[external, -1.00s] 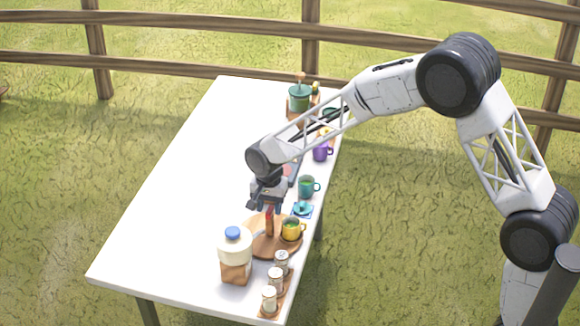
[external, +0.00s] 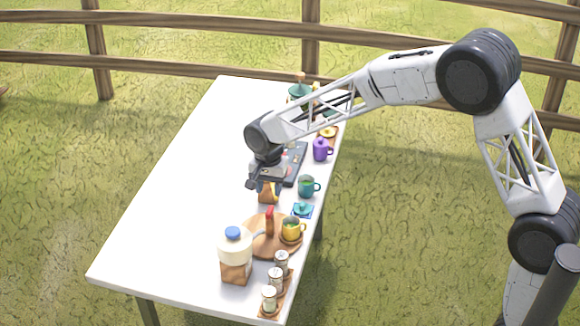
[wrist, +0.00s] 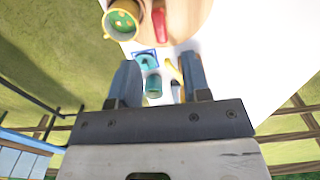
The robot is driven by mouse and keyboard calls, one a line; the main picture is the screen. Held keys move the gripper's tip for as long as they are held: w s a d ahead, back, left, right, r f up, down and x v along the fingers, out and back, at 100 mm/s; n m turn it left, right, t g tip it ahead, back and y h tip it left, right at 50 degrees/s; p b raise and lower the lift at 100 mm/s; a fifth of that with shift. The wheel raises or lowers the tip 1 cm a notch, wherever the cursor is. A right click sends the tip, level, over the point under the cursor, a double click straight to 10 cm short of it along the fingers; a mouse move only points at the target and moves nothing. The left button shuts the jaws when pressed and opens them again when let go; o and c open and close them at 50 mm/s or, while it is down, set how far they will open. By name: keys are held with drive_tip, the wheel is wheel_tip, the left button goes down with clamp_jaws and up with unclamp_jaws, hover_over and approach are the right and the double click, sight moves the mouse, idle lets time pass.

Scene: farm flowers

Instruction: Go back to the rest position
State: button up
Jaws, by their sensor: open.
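My gripper (external: 266,186) is open, with nothing seen between its fingers. It is above the white table (external: 180,180), around the middle of the row of items. In the wrist view, the two dark fingers (wrist: 160,78) are spread apart. A red-handled object (external: 269,220) stands on the round wooden board (external: 254,238), apart from my gripper. It also shows at the top of the wrist view (wrist: 160,25). A brown item (external: 268,194) shows just below my gripper and is partly hidden by it.
A yellow mug (external: 291,228) is on the board. A jug (external: 235,250) and several shakers (external: 275,278) stand at the near end. A teal mug (external: 306,186), blue coaster (external: 303,210) and purple pot (external: 320,150) line the right edge. The table's left side is clear.

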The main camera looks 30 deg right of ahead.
drive_tip(key=s+d+r+n+t, duration=0.1)
drive_tip(key=s+d+r+n, duration=0.3)
drive_tip(key=s+d+r, duration=1.25)
drive_tip(key=s+d+n, duration=0.2)
drive_tip(key=s+d, duration=0.3)
drive_tip(key=s, duration=0.8)
drive_tip(key=s+d+n+t, duration=0.1)
drive_tip(key=s+d, duration=0.3)
drive_tip(key=s, duration=1)
drive_tip(key=shift+s+d+f+n+t, duration=0.15)
drive_tip(key=shift+d+f+n+t, duration=0.2)
drive_tip(key=shift+n, duration=0.55)
